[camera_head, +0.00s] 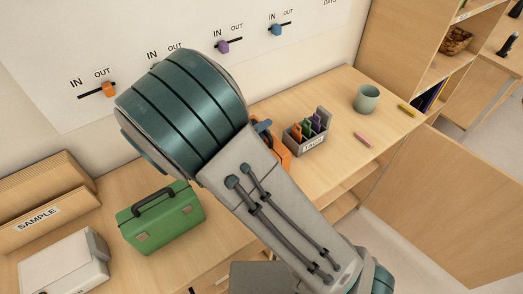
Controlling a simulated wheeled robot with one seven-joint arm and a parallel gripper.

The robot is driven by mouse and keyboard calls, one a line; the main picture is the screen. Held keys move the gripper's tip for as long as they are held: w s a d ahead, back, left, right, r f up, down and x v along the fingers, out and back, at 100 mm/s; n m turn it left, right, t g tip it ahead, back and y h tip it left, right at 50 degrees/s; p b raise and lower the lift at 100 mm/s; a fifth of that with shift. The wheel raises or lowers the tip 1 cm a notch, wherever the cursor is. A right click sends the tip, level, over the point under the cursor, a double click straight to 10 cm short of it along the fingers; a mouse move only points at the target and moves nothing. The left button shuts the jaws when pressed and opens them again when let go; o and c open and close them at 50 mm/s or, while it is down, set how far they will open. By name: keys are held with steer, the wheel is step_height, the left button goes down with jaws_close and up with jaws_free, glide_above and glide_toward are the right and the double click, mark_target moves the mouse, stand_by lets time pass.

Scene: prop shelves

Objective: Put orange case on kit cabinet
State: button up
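An orange case (281,150) stands on the light wood counter, mostly hidden behind my arm. Only a strip of its orange side shows, and a blue part at its top left may be its handle. My gripper is out of view; only the large teal and grey links of my arm cross the middle of the picture. I cannot tell which piece of furniture is the kit cabinet; no label naming it is readable.
A green case (161,217), a grey-white box (65,266) and a wooden SAMPLE box (45,196) stand at left. A TAGS holder (308,137), green cup (366,99), pink stick (362,140) and yellow stick (408,110) are right. Shelves (405,42) stand upper right.

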jaws_close()
stand_by(1.4)
